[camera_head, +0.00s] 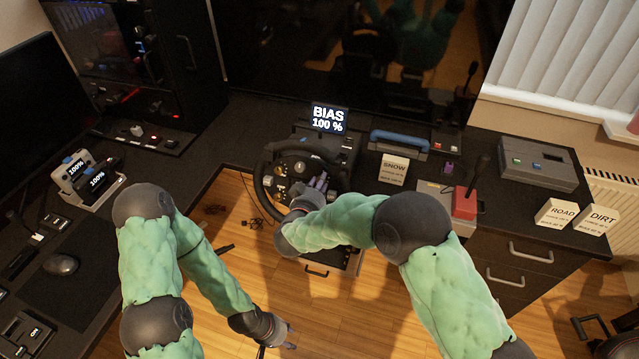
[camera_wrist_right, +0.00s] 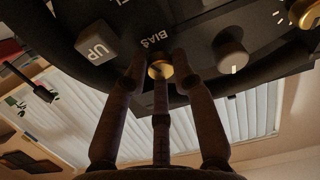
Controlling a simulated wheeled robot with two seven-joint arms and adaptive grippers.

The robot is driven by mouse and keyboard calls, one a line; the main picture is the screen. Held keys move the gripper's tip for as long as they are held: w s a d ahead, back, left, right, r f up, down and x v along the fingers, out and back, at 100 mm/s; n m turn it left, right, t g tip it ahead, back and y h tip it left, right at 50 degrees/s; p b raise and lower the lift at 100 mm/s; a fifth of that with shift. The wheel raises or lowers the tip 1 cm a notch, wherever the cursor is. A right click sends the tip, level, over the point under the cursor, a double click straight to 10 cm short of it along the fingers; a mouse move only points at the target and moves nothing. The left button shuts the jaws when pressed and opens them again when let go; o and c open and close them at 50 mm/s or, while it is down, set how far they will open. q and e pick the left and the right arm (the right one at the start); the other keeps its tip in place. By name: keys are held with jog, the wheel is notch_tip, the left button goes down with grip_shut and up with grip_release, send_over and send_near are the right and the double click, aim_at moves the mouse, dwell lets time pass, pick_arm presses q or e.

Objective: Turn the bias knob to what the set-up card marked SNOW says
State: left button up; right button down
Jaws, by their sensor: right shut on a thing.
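The bias knob (camera_wrist_right: 160,70) is a small gold knob beside the word BIAS in the right wrist view. My right gripper (camera_wrist_right: 160,82) has its fingers closed around it. In the head view my right gripper (camera_head: 318,184) is at the racing wheel (camera_head: 262,182) and hides the knob there. The display (camera_head: 328,119) above the wheel reads BIAS 100 %. The white SNOW card (camera_head: 394,168) stands right of the wheel; its small lines are too small to read surely. My left gripper (camera_head: 279,347) hangs low over the floor, away from the wheel; its finger opening is unclear.
On the wheel face, an UP button (camera_wrist_right: 96,48) and a grey knob (camera_wrist_right: 232,58) sit near the bias knob. ROAD (camera_head: 557,213) and DIRT (camera_head: 597,219) cards stand far right. A red-based lever (camera_head: 466,202) stands right of my right arm. A blue-handled case (camera_head: 400,140) lies behind the SNOW card.

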jog(key=c, duration=1.3)
grip_release()
jog(key=shift+s+a, duration=0.1)
jog(key=v, duration=1.1)
jog(key=shift+s+r, duration=0.15)
jog(key=shift+s, duration=0.2)
